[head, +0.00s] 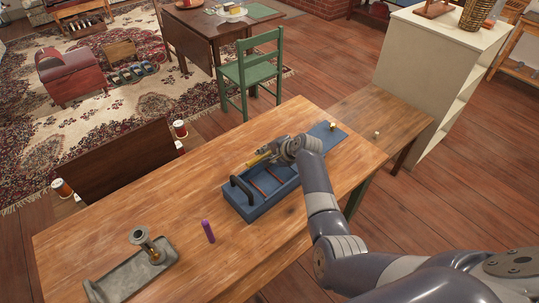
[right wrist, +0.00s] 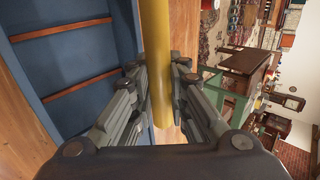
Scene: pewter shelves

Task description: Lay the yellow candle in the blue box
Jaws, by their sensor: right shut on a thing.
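A yellow candle (right wrist: 155,30) is held between the fingers of my right gripper (right wrist: 161,85). In the head view the right gripper (head: 274,152) is above the far side of the blue box, and the candle (head: 257,159) sticks out to its left. The blue box (head: 244,207) is open on the wooden table, with thin brown dividers and a dark handle at its near left end. In the right wrist view the box (right wrist: 70,62) lies left of the candle. My left gripper is not in view.
A purple candle (head: 208,231) stands on the table left of the box. A grey tray (head: 122,280) with a candle holder (head: 148,245) is at the near left. A flat blue panel (head: 325,136) lies beyond the box.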

